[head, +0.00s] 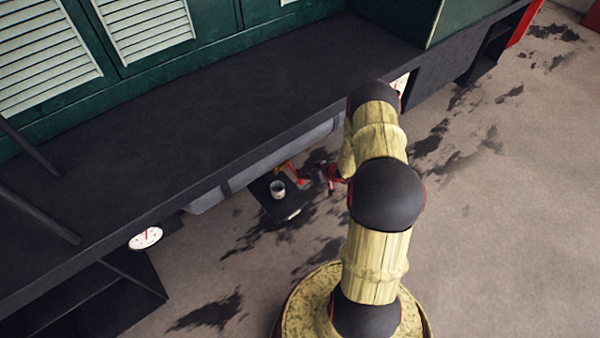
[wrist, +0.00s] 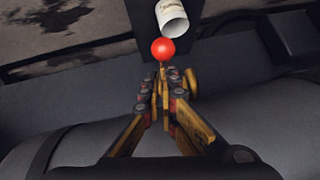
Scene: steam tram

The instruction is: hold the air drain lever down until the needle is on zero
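The air drain lever shows as a red ball knob (wrist: 162,48) in the wrist view, just beyond my fingertips. A brass round part (wrist: 190,82) sits just right of the fingers. My gripper (wrist: 163,80) has its fingers drawn together, right behind the knob; I cannot tell whether the lever's stem is between them or they only touch it. In the head view my gripper (head: 322,176) is low beside the tank, partly hidden by my arm. A round white gauge (head: 145,237) with a red needle hangs under the running board at left; its numbers are too small to read.
A white cup (head: 278,188) stands on a dark plate below the tank; it also shows in the wrist view (wrist: 172,15). The grey tank (head: 270,155) lies under the dark running board (head: 230,90). A second white dial (head: 401,82) is mostly hidden behind my arm. The floor at right is clear.

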